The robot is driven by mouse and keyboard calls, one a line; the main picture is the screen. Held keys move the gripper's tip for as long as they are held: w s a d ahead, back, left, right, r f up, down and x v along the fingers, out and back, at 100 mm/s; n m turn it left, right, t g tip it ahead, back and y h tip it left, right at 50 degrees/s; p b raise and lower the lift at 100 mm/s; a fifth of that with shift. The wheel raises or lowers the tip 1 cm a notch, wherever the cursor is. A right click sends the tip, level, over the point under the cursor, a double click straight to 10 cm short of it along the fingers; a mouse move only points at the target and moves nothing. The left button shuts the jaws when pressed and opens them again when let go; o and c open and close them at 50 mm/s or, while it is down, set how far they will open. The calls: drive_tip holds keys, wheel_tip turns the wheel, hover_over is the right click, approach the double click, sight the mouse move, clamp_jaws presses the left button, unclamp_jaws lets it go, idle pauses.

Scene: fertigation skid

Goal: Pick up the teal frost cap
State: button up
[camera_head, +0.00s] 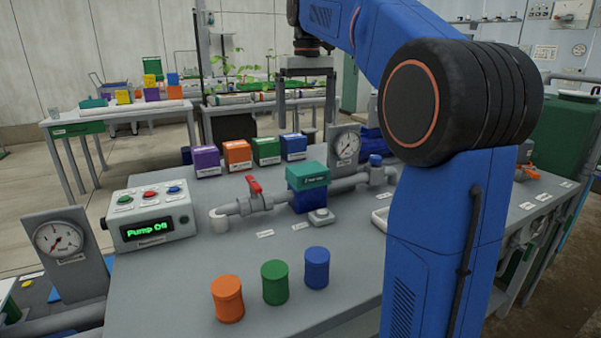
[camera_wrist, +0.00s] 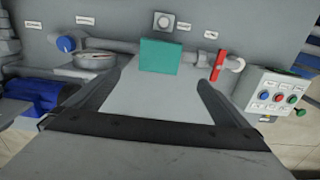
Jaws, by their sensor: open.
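The teal frost cap (camera_head: 307,176) is a box-shaped cover with a small label. It sits over a dark blue body on the grey pipe (camera_head: 345,183), mid-bench. It also shows in the wrist view (camera_wrist: 159,56), upper middle, between the lines of the fingers and beyond their tips. My gripper (camera_head: 306,125) hangs with fingers down above and behind the cap in the head view. In the wrist view my gripper (camera_wrist: 155,83) is open, with nothing between its fingers.
A red valve handle (camera_head: 254,186) stands just left of the cap. A gauge (camera_head: 345,145) and several coloured boxes (camera_head: 237,155) stand behind. The pump control box (camera_head: 150,217) is at left. Orange, green and blue cylinders (camera_head: 275,282) stand in front.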

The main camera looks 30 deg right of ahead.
hover_over(308, 168)
drive_tip(key=f, duration=1)
drive_tip(key=shift+w, duration=0.35)
drive_tip(key=shift+s+f, duration=0.15)
drive_tip(key=shift+f, duration=1.35)
drive_tip(key=shift+s+f, duration=0.1)
drive_tip(key=shift+f, duration=1.4)
drive_tip(key=shift+c, duration=0.3)
drive_tip(key=c, duration=1)
